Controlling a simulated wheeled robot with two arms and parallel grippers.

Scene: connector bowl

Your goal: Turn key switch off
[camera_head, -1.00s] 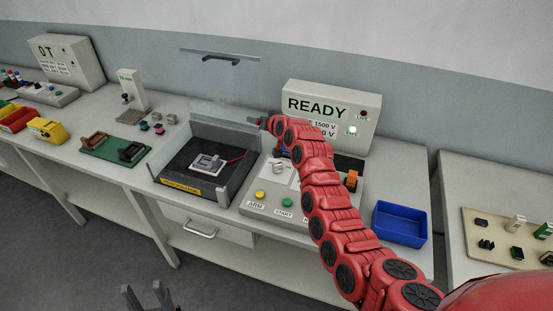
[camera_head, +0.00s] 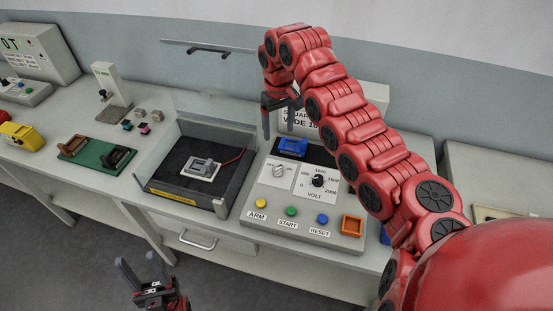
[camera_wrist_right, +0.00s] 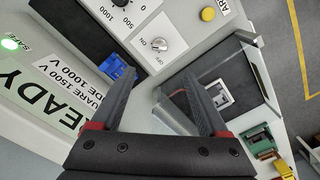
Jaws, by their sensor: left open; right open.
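The key switch (camera_head: 280,170) is a light round knob on a white plate on the control console, left of the black volt dial. It also shows in the right wrist view (camera_wrist_right: 159,44), with ON and OFF marked around it. My right gripper (camera_head: 282,119) is open and empty, pointing down above the back of the console. In its wrist view the spread fingers (camera_wrist_right: 163,70) reach toward the switch plate without touching the knob. My left gripper (camera_head: 137,262) is open and empty, low in front of the bench.
A clear-walled test box (camera_head: 212,192) with a grey fixture stands left of the console. Yellow, green and blue buttons line the console's front, beside an orange square part (camera_head: 352,225). A blue part (camera_head: 292,146) sits behind the dial. The READY display (camera_wrist_right: 32,95) stands close by.

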